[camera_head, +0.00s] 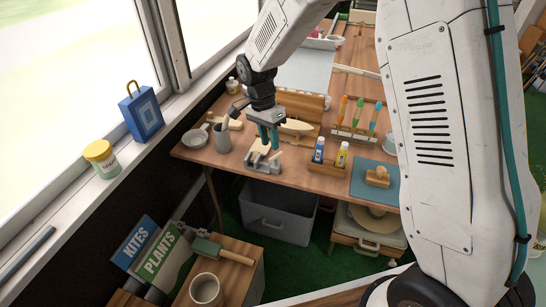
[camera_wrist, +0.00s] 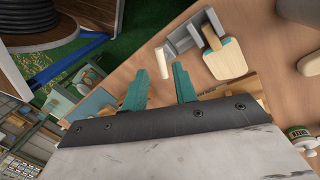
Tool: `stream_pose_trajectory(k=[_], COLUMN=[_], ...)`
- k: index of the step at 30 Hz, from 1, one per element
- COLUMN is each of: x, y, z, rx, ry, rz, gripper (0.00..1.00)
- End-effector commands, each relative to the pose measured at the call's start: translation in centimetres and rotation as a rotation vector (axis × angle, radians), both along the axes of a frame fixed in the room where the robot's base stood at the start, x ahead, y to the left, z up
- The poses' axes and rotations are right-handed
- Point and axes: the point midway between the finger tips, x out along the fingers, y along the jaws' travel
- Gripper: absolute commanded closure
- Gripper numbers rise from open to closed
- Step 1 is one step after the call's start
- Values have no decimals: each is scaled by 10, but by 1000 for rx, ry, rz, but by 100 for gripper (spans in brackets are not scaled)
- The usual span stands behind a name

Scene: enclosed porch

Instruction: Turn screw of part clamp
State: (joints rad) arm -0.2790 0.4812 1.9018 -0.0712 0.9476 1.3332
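The grey part clamp (camera_head: 262,164) sits at the front edge of the wooden workbench, with a pale wooden piece at it. In the wrist view the clamp (camera_wrist: 180,42) is beyond and slightly right of my fingertips, with the pale wooden piece (camera_wrist: 226,60) on its right. My gripper (camera_head: 268,146) has teal fingers pointing down just above the clamp. In the wrist view my gripper (camera_wrist: 158,80) is open, with nothing between its fingers.
A grey cup (camera_head: 222,138) and a pale dish (camera_head: 195,139) stand left of the clamp. A blue mat (camera_head: 362,191) lies further right. A grey bin (camera_head: 278,218) is below the bench.

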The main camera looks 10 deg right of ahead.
Motion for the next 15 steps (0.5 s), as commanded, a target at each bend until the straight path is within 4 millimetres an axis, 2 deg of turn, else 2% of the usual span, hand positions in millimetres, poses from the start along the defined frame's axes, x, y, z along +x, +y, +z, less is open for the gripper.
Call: stream_pose_trajectory(k=[9,15], x=[-9,-12], y=[-5,-7], z=[-48,-68], rx=[1,2], ry=[5,2], rz=[-3,-3], gripper=[72,72])
